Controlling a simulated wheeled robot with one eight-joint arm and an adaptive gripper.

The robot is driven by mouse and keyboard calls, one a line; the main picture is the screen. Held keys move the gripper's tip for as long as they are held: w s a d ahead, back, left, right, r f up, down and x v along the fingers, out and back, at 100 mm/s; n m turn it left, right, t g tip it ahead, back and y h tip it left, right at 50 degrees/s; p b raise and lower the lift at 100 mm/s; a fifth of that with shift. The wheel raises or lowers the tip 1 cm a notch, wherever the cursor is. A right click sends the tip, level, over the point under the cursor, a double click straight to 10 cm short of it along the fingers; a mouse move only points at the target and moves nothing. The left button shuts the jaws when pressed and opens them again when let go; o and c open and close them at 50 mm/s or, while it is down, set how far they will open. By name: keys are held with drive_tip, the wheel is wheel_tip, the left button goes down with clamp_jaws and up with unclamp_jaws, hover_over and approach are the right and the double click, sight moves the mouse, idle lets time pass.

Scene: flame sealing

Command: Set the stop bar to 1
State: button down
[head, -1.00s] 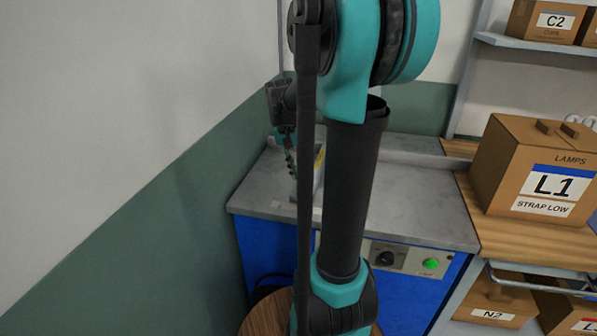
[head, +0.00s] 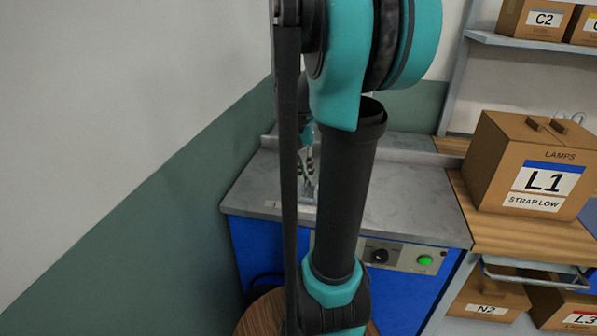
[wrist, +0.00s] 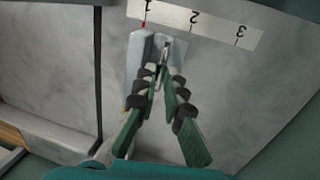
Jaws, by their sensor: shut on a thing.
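The stop bar (wrist: 138,68) is a pale grey block on the grey bench top, left of my fingers in the wrist view. A small red mark shows at its top end, near the tick under 1 on the white scale strip (wrist: 216,27). The strip reads 1, 2, 3 upside down. My gripper (wrist: 166,72) is shut on a small upright grey tab beside the block, which looks like part of the bar. In the head view my gripper (head: 308,172) shows at the back left of the bench, partly hidden by my arm.
The bench (head: 405,205) has a blue front with a black knob (head: 379,256) and a green button (head: 425,260). A wall stands close on the left. A box marked L1 (head: 530,170) sits on the wooden table at right. The bench top right of my arm is clear.

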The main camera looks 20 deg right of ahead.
drive_tip(key=shift+s+d, duration=0.15)
drive_tip(key=c, duration=1.6)
unclamp_jaws()
drive_tip(key=shift+d, duration=0.1)
wheel_tip(320, 180, up, 12)
drive_tip(key=w+a, duration=0.1)
drive_tip(key=a, duration=0.1)
drive_tip(key=shift+w, duration=0.15)
drive_tip(key=shift+f, duration=0.15)
